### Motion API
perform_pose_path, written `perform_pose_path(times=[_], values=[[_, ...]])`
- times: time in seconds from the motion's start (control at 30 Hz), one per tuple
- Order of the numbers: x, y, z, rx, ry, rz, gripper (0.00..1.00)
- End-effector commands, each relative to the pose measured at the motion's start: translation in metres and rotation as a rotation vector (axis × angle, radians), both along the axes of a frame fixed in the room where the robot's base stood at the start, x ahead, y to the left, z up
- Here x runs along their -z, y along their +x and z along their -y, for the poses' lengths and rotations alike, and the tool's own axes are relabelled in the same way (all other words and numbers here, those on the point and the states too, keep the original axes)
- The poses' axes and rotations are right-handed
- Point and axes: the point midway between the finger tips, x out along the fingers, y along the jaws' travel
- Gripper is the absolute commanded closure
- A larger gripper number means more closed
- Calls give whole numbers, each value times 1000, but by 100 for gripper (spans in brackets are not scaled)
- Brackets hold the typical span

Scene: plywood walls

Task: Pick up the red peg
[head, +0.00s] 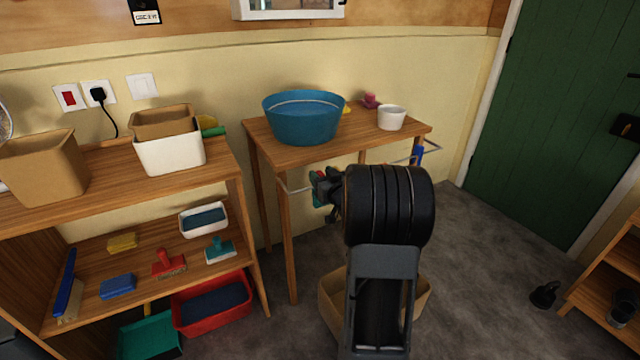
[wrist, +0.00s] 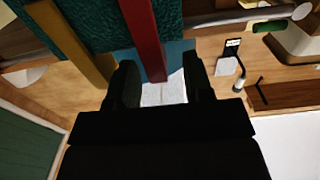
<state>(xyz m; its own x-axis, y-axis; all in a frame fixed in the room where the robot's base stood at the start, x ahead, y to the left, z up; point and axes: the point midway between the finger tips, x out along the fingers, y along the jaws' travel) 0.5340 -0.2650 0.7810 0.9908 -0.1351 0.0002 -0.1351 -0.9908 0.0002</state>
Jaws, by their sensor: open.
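In the wrist view a long red bar, which looks like the red peg (wrist: 145,38), reaches down from the top edge. Its lower end lies between the two dark fingers of my gripper (wrist: 162,80), nearer the left finger. The fingers are apart, and I cannot tell whether either touches it. In the head view my gripper (head: 325,188) is at the left side of the small wooden table, beside a wire rail (head: 297,189). Small red and green bits show there, partly hidden by the gripper.
A yellow bar (wrist: 70,40) and dark teal textured material (wrist: 205,14) lie close by the red bar. The small table (head: 355,144) holds a blue basin (head: 303,122) and a white bowl (head: 391,119). A shelf (head: 105,197) with boxes stands left; a tan bin (head: 331,305) is on the floor.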

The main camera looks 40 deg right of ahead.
Motion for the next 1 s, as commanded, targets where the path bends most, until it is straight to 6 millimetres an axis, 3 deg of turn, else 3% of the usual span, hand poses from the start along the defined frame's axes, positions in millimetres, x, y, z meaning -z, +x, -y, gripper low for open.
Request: perform_pose_path(times=[0.23,0.57,1.0], values=[[0,28,5,0,0,0,53],[-1,31,6,1,0,0,54],[-1,31,6,1,0,0,96]])
